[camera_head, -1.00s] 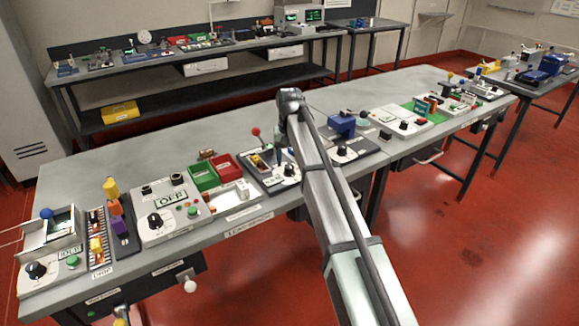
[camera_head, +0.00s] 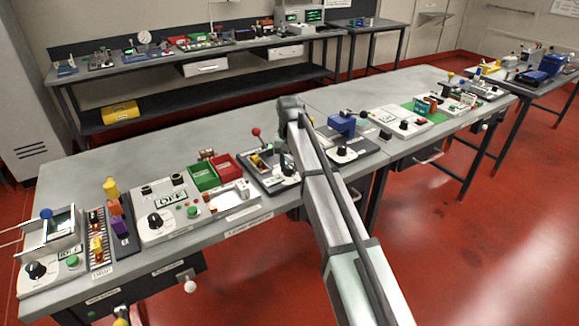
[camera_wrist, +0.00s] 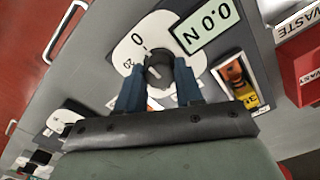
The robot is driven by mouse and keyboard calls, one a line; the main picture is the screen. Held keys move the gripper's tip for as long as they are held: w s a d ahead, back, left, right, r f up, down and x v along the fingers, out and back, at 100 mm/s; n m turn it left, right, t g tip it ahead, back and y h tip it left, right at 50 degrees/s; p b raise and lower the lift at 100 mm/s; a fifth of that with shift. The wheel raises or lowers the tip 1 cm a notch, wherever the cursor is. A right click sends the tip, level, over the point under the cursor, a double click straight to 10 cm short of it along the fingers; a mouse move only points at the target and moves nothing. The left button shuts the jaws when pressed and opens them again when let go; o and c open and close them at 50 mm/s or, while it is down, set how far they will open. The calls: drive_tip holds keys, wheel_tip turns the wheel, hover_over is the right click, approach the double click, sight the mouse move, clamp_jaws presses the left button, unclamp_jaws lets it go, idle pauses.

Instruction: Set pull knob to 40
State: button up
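The pull knob (camera_wrist: 158,72) is a black dial on a white scale plate (camera_wrist: 130,47) marked 0 and 20 in the wrist view. A display (camera_wrist: 206,29) beside it reads 0.0 N. My gripper (camera_wrist: 159,76) has its two blue fingers on opposite sides of the knob, close against it. I cannot tell whether they press on it. The knob's pointer and the rest of the scale are partly hidden by the fingers.
A red-balled lever (camera_head: 256,132) stands up at the tester's back. Red (camera_head: 224,166) and green (camera_head: 203,177) bins are to its left. A blue-topped unit (camera_head: 341,124) with another knob is to its right.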

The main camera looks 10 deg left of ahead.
drive_tip(key=c, duration=0.4)
drive_tip(key=n, duration=0.4)
drive_tip(key=shift+n, duration=0.9)
drive_tip(key=n, duration=0.3)
drive_tip(key=shift+n, duration=1.4)
